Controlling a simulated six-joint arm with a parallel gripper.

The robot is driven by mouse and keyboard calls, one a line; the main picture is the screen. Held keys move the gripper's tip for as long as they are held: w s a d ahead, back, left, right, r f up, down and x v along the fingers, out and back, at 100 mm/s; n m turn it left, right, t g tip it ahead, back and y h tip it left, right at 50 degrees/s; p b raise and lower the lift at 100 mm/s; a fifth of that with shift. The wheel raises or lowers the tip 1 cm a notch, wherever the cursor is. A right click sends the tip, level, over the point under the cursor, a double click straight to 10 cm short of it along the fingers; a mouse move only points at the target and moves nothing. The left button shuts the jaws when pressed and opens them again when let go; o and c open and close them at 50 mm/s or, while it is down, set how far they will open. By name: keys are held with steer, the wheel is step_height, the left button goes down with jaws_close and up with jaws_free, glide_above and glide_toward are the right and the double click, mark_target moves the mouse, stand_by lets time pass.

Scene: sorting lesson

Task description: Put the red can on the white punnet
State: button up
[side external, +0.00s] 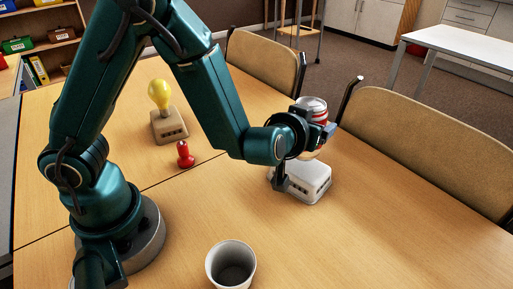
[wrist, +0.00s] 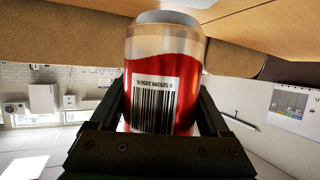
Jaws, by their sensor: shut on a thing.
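The red can (side external: 313,106) is held in my gripper (side external: 322,130), which is shut around it. In the wrist view the can (wrist: 185,77) stands between the two jaws (wrist: 160,120), its barcode label facing the camera. The white punnet (side external: 310,181) sits on the table below the can, bottom side up as far as I can tell. My gripper and wrist hide part of the can and part of the punnet's back left. The can looks to be above the punnet; I cannot tell the exact gap.
A yellow light bulb (side external: 159,93) stands on a tan punnet (side external: 169,127) at the back left. A small red pawn-shaped piece (side external: 185,156) stands in front of it. A white cup (side external: 231,265) is near the front edge. Chairs (side external: 420,145) line the far side. The table's right front is clear.

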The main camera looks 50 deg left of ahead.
steer(key=shift+f, duration=1.5)
steer(key=shift+f, duration=0.15)
steer(key=o, duration=1.1)
steer(key=shift+o, duration=0.2)
